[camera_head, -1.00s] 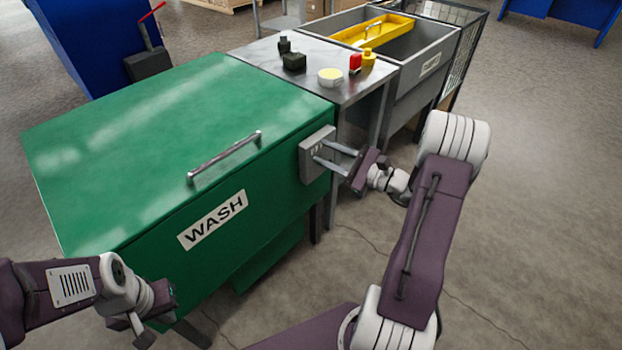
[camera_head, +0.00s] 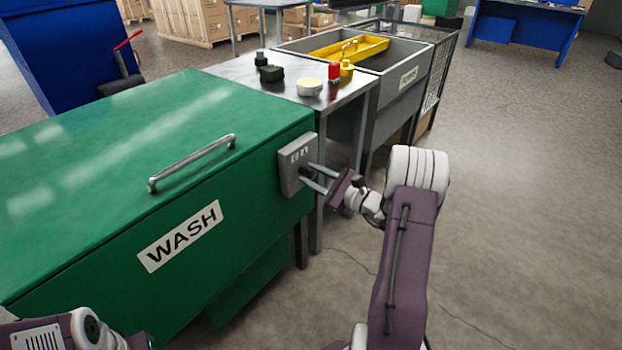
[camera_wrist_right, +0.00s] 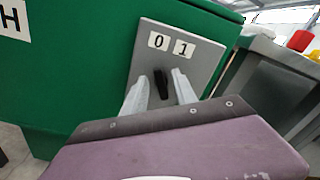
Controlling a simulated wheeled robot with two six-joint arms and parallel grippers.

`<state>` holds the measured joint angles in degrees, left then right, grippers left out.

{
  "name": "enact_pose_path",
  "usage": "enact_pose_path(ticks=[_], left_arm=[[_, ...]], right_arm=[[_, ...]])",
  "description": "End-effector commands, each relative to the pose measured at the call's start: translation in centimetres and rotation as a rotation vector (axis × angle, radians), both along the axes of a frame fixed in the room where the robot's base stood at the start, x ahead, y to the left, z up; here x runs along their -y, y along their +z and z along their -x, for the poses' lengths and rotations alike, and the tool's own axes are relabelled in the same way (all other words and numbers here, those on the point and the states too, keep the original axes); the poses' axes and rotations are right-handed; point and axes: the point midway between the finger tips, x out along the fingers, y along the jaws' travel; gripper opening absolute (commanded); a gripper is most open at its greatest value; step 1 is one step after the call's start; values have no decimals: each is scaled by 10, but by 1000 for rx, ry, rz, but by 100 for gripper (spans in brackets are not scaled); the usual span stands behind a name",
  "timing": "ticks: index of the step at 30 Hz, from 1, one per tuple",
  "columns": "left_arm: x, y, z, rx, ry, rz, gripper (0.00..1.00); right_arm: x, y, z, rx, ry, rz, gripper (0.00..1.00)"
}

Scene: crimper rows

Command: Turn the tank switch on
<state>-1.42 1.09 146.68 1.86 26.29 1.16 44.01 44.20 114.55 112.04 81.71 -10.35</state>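The tank is a green box marked WASH (camera_head: 110,190). A grey switch panel (camera_head: 290,157) sits on its right corner; in the right wrist view the panel (camera_wrist_right: 203,62) bears the labels 0 on the left and 1 on the right. A black switch lever (camera_wrist_right: 160,84) shows below the labels, nearer the 0. My right gripper (camera_head: 306,177) is at the panel's lower part, its two fingers apart on either side of the lever (camera_wrist_right: 157,88). Contact with the lever cannot be told. My left arm is at the bottom left, its gripper mostly cut off.
A metal table (camera_head: 235,70) with small black, yellow and red items stands behind the tank. Beyond it is a grey sink (camera_head: 395,90) with a yellow tray (camera_head: 345,50). A handle (camera_head: 190,162) sticks up from the tank lid. The floor at right is clear.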

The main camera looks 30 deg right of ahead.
Motion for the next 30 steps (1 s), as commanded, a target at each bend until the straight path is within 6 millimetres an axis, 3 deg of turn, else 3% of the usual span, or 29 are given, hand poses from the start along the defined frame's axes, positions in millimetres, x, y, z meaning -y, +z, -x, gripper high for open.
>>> enact_pose_path(ticks=[8, 9, 12, 13, 23, 30], left_arm=[[0, -1, 0, 0, 0, 0, 0], [0, -1, 0, 0, 0, 0, 0], [0, -1, 0, 0, 0, 0, 0], [0, -1, 0, 0, 0, 0, 0], [0, 3, 0, 0, 0, 0, 0], [0, 21, 0, 0, 0, 0, 0]], right_arm=[[-2, 1, -5, 0, -1, 1, 34], [-2, 1, -5, 0, -1, 1, 31], [-2, 1, -5, 0, -1, 0, 3], [-2, 1, -5, 0, -1, 0, 0], [-1, 2, -4, -9, -1, -21, 0], [-1, 4, -5, -58, 0, -135, 0]])
